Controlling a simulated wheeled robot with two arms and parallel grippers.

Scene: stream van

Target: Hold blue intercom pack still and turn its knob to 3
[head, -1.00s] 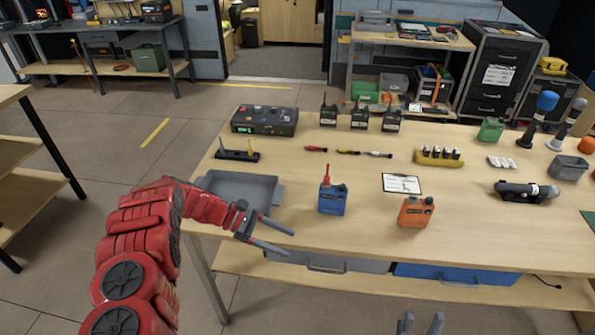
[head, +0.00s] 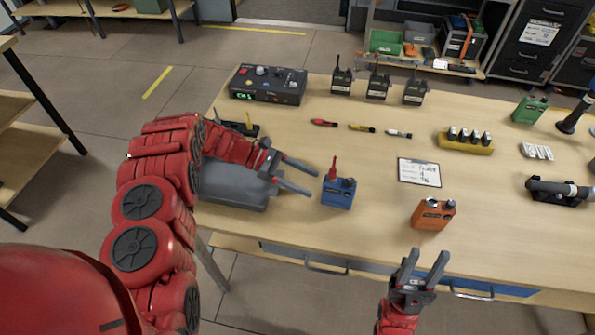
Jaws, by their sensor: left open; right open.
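The blue intercom pack (head: 338,194) stands upright on the table near its front edge. A red piece sticks up from its top left and a dark knob shows at its top right; the knob's setting is too small to read. My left gripper (head: 314,182) is open and empty, just left of the pack, with its fingers pointing toward it. I cannot tell whether a fingertip touches it. My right gripper (head: 425,264) is open and empty at the table's front edge, below and right of the pack, fingers pointing up in the picture.
An orange pack (head: 432,214) stands right of the blue one, close above my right gripper. A card (head: 419,172) lies behind it.

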